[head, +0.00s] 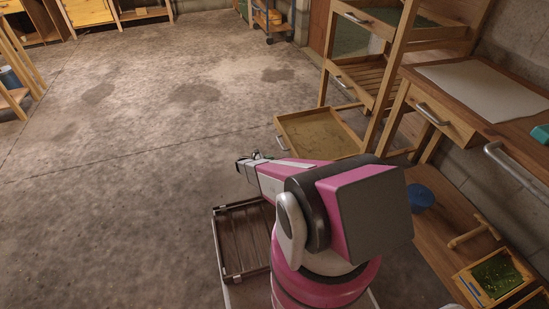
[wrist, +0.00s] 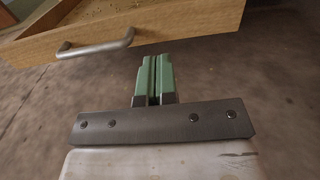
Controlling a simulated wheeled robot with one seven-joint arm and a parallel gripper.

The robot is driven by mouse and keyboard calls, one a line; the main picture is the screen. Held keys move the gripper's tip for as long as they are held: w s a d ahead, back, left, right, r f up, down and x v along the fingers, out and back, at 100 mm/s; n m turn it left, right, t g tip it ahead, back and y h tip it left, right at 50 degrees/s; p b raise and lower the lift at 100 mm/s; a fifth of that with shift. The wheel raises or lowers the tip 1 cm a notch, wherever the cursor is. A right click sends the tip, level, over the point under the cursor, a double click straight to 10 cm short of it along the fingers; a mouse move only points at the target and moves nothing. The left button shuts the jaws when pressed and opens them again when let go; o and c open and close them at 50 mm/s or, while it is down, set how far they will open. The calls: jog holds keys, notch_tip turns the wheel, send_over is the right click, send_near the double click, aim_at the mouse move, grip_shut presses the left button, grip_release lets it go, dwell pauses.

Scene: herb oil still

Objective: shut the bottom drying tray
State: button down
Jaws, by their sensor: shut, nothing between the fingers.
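The bottom drying tray (head: 318,134) is a shallow wooden tray, pulled out low from the wooden rack (head: 384,85) at the right. In the wrist view its front board (wrist: 190,22) crosses the top, with a grey bar handle (wrist: 95,48) on it. My gripper (wrist: 156,62) has green fingers pressed together with nothing between them. It points at the front board, just below and right of the handle's right end; I cannot tell if it touches. In the head view my gripper (head: 248,160) is low, left of the tray, and its fingertips are hard to make out.
Higher trays sit in the rack above. A wooden bench with a drawer (head: 440,112) stands at the right, with a blue bowl (head: 420,196) on its lower shelf. A cart (head: 270,20) stands at the back. The floor (head: 130,150) to the left is clear.

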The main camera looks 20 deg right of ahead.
aim_at(294, 152)
jog(key=d, duration=1.2)
jog(key=shift+w+d, duration=0.2)
jog(key=shift+d, duration=0.1)
jog(key=d, duration=1.2)
jog(key=w+d, duration=0.1)
jog(key=d, duration=2.4)
jog(key=shift+w+d, duration=0.2)
jog(key=shift+d, duration=0.15)
jog(key=shift+d, duration=0.1)
jog(key=a, duration=1.5)
jog(key=shift+s, duration=0.3)
jog(key=s+a+r+m+y, duration=0.6)
jog(key=s+a+r, duration=0.4)
jog(key=a, duration=0.5)
jog(key=s+a+r+m+y, duration=0.6)
jog(key=s+a+r, duration=0.3)
jog(key=a+r, duration=0.6)
jog(key=s+a+r+m+y, duration=0.6)
jog(key=s+a+r, duration=0.4)
jog(key=a+r, duration=0.3)
jog(key=a, duration=0.3)
jog(key=shift+s+a+r+g, duration=0.25)
jog(key=shift+s+a+g, duration=0.05)
jog(key=shift+s, duration=0.05)
